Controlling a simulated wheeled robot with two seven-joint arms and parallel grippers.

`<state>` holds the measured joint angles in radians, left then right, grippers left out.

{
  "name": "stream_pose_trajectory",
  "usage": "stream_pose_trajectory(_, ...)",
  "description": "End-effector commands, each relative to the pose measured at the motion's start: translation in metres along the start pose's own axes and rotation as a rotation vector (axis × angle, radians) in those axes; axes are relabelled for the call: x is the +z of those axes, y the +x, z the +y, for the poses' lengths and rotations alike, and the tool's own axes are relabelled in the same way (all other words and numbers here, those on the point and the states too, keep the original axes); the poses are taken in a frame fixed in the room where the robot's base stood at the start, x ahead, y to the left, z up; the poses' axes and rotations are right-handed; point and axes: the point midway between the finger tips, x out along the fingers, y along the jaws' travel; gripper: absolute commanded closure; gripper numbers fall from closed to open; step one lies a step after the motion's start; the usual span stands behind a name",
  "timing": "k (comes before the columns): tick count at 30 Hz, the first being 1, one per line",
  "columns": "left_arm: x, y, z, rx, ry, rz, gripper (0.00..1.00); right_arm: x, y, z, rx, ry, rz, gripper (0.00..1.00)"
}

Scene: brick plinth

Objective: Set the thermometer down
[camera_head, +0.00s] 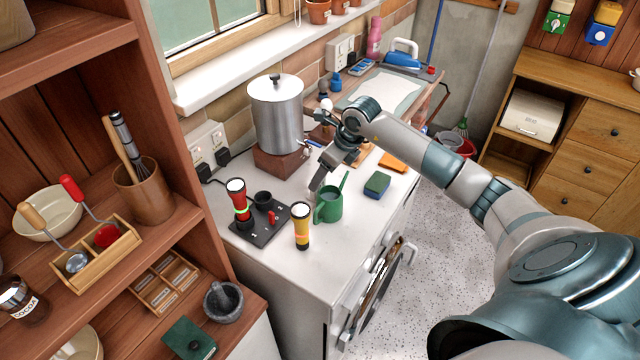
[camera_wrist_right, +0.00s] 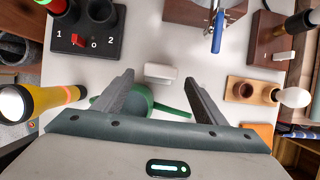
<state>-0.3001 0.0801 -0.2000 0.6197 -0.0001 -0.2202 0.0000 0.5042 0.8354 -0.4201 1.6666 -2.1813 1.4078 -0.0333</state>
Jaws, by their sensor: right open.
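My right gripper (camera_head: 320,180) hangs over the counter beside the green watering can, its jaws pointing down. In the right wrist view its two fingers are apart with nothing gripped between them. A small white block (camera_wrist_right: 160,72) lies on the white counter beyond the fingertips, in line with the gap. It may be the thermometer, but no scale or display shows. In the head view I cannot make it out clearly near the gripper. My left gripper is not in view.
The green watering can (camera_head: 328,207) stands close to the right gripper. Around it are a yellow torch (camera_head: 301,228), a black numbered base (camera_head: 262,236) with a red torch (camera_head: 239,202), a blue-green sponge (camera_head: 377,184), and a steel urn (camera_head: 275,115) on a brick plinth (camera_head: 279,163).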

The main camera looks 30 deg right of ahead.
Motion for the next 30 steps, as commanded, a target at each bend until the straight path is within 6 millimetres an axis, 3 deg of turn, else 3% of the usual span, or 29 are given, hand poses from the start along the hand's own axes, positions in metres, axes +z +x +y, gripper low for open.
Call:
stream_pose_trajectory(6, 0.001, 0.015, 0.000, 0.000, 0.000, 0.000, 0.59, 0.000, -0.035, -0.001, -0.002, -0.001, -0.002, 0.35)
stream_pose_trajectory(12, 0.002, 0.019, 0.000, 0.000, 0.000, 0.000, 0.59, 0.000, -0.054, 0.000, 0.000, 0.000, 0.000, 0.35)
stream_pose_trajectory(28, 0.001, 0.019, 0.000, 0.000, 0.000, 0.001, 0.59, 0.000, -0.058, 0.000, 0.000, 0.001, 0.001, 0.35)
stream_pose_trajectory(30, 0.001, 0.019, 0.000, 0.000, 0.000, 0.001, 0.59, 0.000, -0.058, 0.000, 0.001, 0.001, 0.000, 0.49)
